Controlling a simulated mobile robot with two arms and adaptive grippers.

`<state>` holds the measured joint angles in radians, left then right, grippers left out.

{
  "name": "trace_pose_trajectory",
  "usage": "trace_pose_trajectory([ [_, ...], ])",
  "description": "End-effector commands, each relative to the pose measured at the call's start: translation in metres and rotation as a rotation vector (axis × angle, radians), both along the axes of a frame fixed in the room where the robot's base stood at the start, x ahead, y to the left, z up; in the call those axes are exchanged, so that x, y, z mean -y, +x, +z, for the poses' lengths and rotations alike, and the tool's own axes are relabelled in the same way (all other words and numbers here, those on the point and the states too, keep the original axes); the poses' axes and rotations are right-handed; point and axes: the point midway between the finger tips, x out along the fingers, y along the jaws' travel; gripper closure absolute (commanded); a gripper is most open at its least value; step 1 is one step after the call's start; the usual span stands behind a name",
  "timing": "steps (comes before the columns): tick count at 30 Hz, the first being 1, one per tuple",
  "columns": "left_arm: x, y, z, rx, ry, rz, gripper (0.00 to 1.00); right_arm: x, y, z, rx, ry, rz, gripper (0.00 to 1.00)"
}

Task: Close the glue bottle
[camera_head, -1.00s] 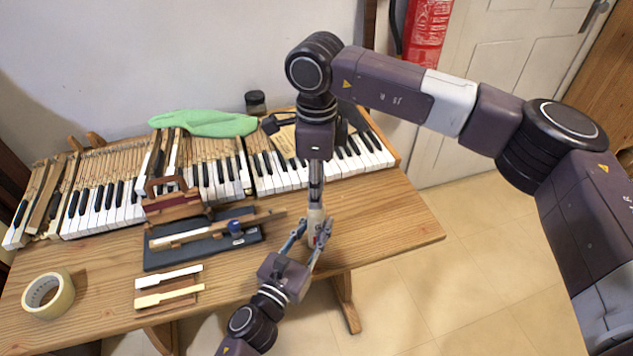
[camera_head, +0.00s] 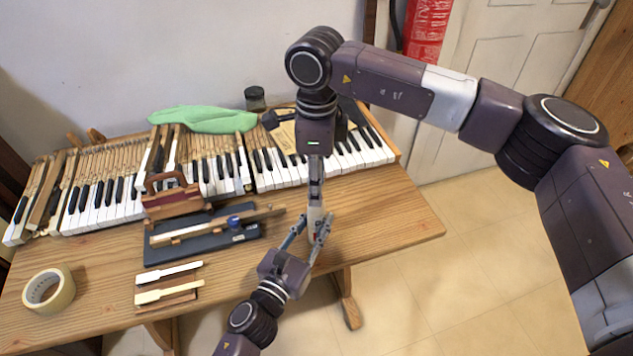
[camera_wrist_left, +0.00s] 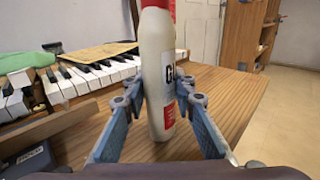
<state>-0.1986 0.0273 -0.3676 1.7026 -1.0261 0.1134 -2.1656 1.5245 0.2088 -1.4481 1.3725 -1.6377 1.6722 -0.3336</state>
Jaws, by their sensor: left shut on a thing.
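The glue bottle (camera_wrist_left: 158,70) is white with a red and white label and stands nearly upright in the left wrist view. My left gripper (camera_wrist_left: 158,98) is shut on the bottle's body, one blue-grey finger on each side. In the head view the bottle (camera_head: 315,218) is small and partly hidden between the fingers of my left gripper (camera_head: 310,232). My right gripper (camera_head: 316,192) points straight down just above the bottle. Its fingers look narrow and close together; whether they hold the top is unclear.
A wooden table (camera_head: 385,225) carries the piano keyboard (camera_head: 100,205) along the back. A tape roll (camera_head: 48,290), loose keys (camera_head: 168,292) and a dark board with a blue-knobbed piece (camera_head: 235,222) lie on the left. The table's right part is clear.

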Motion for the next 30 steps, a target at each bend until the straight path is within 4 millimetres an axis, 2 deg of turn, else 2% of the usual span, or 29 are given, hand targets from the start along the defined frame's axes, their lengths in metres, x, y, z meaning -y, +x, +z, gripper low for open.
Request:
trace_pose_trajectory([
  [7, 0.000, 0.000, 0.000, 0.000, 0.000, 0.000, 1.00, 0.000, 0.001, 0.008, 0.002, 0.001, 0.000, 0.66],
  [11, 0.000, 0.000, 0.000, 0.000, 0.000, 0.000, 1.00, 0.000, 0.001, 0.030, 0.003, 0.001, 0.000, 0.66],
  [21, 0.000, 0.000, 0.000, 0.000, 0.000, 0.000, 1.00, 0.000, 0.001, 0.099, 0.002, 0.001, 0.000, 0.66],
  [25, 0.000, 0.000, 0.000, 0.000, 0.000, 0.000, 1.00, 0.000, 0.001, 0.114, 0.002, 0.000, 0.000, 0.66],
  [30, 0.000, 0.000, 0.000, 0.000, 0.000, 0.000, 1.00, 0.000, 0.000, 0.120, -0.001, 0.000, 0.001, 0.66],
])
